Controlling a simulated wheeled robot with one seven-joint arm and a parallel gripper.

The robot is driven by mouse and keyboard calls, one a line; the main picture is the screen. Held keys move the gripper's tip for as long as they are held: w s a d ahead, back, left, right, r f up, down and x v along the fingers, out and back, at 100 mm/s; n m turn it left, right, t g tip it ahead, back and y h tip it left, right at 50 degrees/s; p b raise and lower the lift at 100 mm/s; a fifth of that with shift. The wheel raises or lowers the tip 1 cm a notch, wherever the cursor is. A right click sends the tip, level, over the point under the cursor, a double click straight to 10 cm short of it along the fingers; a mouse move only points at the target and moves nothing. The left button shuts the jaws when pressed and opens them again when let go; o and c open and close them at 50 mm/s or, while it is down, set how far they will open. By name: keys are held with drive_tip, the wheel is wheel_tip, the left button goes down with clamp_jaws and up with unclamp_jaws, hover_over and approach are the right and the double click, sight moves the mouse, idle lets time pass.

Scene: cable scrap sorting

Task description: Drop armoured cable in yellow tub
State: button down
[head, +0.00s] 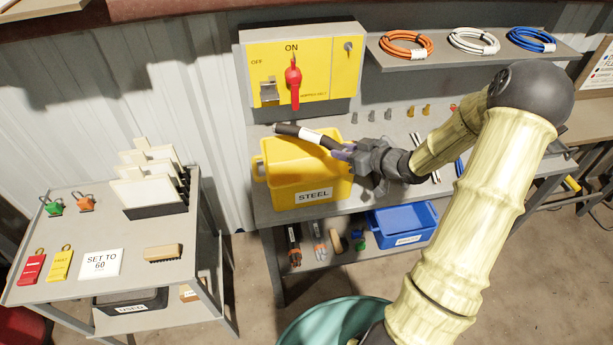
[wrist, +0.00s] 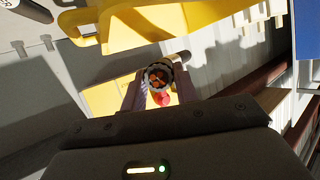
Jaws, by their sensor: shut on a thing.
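The armoured cable (head: 297,132) is a short thick black piece with a white band. My gripper (head: 345,151) is shut on its right part and holds it above the yellow tub (head: 268,190), which is labelled STEEL. The cable slopes up to the left over the tub's opening. In the wrist view the cable (wrist: 158,75) shows end-on between the fingers, with copper-coloured cores in a pale ring. The tub (wrist: 135,43) shows at the top of that view. Part of the tub's right rim is hidden behind my gripper.
A yellow switch panel (head: 330,72) with a red handle (head: 294,85) stands behind the tub. A blue tub (head: 400,225) sits on the lower shelf. Cable coils (head: 405,45) lie on the upper shelf. A side table (head: 115,285) stands at left.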

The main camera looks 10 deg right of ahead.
drive_tip(key=c, duration=1)
unclamp_jaws()
drive_tip(key=v, duration=1.7)
drive_tip(key=shift+s+d, duration=0.15)
drive_tip(key=shift+d, duration=0.05)
